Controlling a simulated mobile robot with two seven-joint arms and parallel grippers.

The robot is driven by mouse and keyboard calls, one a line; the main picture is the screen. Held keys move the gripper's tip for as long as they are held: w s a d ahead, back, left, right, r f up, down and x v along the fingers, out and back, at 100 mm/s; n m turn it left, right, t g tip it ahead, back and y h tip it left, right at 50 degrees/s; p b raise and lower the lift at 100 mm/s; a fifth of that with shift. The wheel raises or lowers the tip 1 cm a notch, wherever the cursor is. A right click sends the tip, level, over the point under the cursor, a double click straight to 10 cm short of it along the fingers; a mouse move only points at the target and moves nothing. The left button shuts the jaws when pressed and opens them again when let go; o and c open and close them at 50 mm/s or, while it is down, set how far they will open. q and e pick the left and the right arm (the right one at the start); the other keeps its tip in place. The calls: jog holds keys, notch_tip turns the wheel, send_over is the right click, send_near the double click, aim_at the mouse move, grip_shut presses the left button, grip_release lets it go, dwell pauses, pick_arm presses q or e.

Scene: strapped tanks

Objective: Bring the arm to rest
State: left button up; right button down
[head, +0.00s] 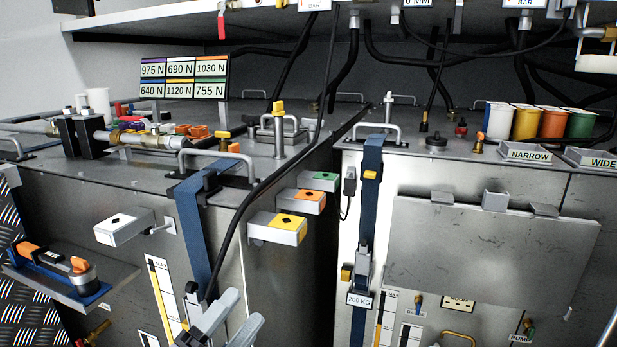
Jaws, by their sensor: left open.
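The rest of the left arm is mostly below the frame. My right gripper is not in view.
Blocks with green (319,181), orange (301,200) and yellow (277,227) tops jut from the left tank. The right tank bears another blue strap (370,215) and a metal panel (490,250).

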pick_arm(q)
jog(key=s+a+f+n+g+y, duration=0.2)
jog(key=s+f+n, duration=0.4)
jog(key=f, duration=0.3)
jog(key=s+a+f+n+g+y, duration=0.3)
jog(key=s+a+f+n+y, duration=0.1)
jog(key=f, duration=0.6)
jog(key=s+a+f+n+g+y, duration=0.2)
jog(key=s+f+n+y, duration=0.3)
jog(key=s+f+n, duration=0.3)
jog(key=shift+s+a+f+n+g, duration=0.25)
jog(key=shift+a+f+n+g, duration=0.15)
jog(key=shift+a+f+n, duration=0.6)
jog(key=shift+d+r, duration=0.1)
jog(key=shift+d, duration=0.1)
